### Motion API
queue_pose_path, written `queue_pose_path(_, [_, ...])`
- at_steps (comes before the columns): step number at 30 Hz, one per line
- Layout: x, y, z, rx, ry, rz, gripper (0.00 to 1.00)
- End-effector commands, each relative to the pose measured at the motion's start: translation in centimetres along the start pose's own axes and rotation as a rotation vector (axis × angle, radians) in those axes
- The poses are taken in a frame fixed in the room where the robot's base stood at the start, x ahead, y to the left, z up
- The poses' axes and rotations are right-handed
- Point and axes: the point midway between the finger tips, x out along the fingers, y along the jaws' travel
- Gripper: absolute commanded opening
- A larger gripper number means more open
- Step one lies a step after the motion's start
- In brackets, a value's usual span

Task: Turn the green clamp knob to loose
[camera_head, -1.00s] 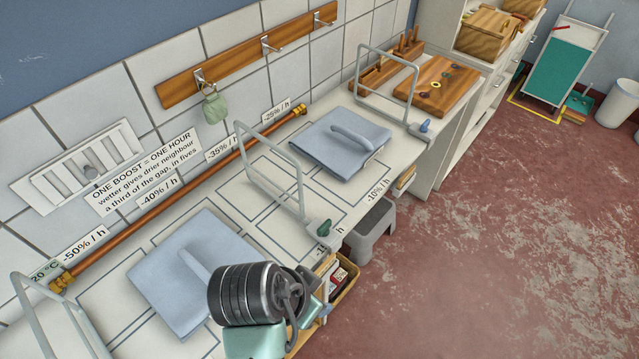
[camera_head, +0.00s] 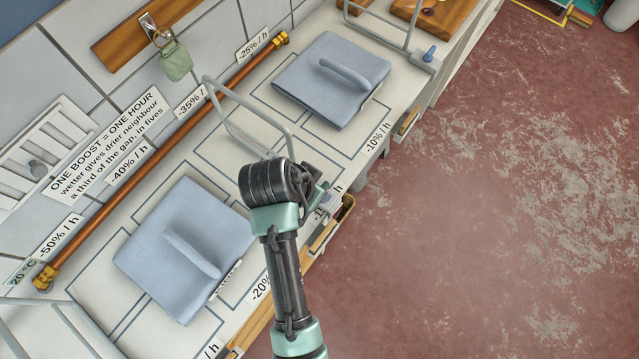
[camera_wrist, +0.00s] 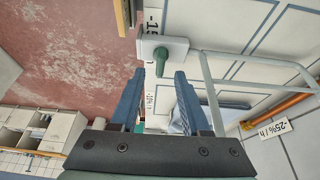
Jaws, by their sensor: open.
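The green clamp knob (camera_wrist: 160,60) sits on a pale block (camera_wrist: 178,45) at the end of a grey tube frame (camera_wrist: 212,95) in the wrist view. My gripper (camera_wrist: 160,74) is open, with its two blue fingers pointing toward the knob. The knob lies in line with the gap between the fingertips, and nothing is gripped. I cannot tell how far the knob is from the tips. In the head view the same tube frame (camera_head: 222,112) stands on the bench, and my wrist hides most of the knob and my fingers.
Folded blue cloths with handles lie on the bench, one near (camera_head: 180,255) and one farther (camera_head: 330,80). A second frame carries a blue knob (camera_head: 429,54). A copper pipe (camera_head: 150,165) runs along the wall. The red floor (camera_head: 470,220) at right is clear.

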Motion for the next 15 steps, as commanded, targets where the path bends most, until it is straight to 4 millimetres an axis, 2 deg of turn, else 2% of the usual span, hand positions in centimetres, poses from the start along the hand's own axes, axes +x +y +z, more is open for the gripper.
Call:
queue_pose_path(3, [2.0, 0.1, 0.0, 0.001, -0.001, 0.002, 0.46])
queue_pose_path(6, [3.2, 0.0, -0.1, 0.001, 0.000, 0.001, 0.46])
queue_pose_path(15, [4.5, 0.0, 0.0, 0.001, 0.001, -0.001, 0.46])
